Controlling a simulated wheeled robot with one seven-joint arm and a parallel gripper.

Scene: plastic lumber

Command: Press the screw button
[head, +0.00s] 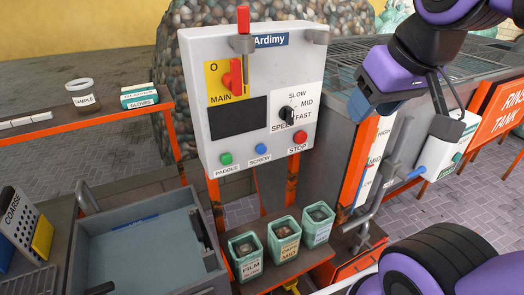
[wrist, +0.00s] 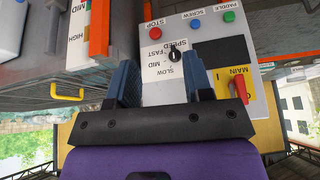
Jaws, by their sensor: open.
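The screw button is the round blue button (head: 261,149) labelled SCREW at the bottom of the white Ardimy control panel (head: 215,55). It sits between the green PADDLE button (head: 226,158) and the red STOP button (head: 300,137). In the wrist view, which shows the panel upside down, the blue button (wrist: 197,24) is uncovered near the top. My gripper (head: 362,102) is to the right of the panel in the head view, apart from the buttons. Its two dark blue fingers (wrist: 160,70) are spread and empty, with the panel's speed dial (wrist: 174,56) visible between them.
The red MAIN switch (head: 235,75) and a red-tipped lever (head: 243,25) are on the panel. Green bins (head: 246,258) stand below it. A grey basin (head: 145,225) is at lower left.

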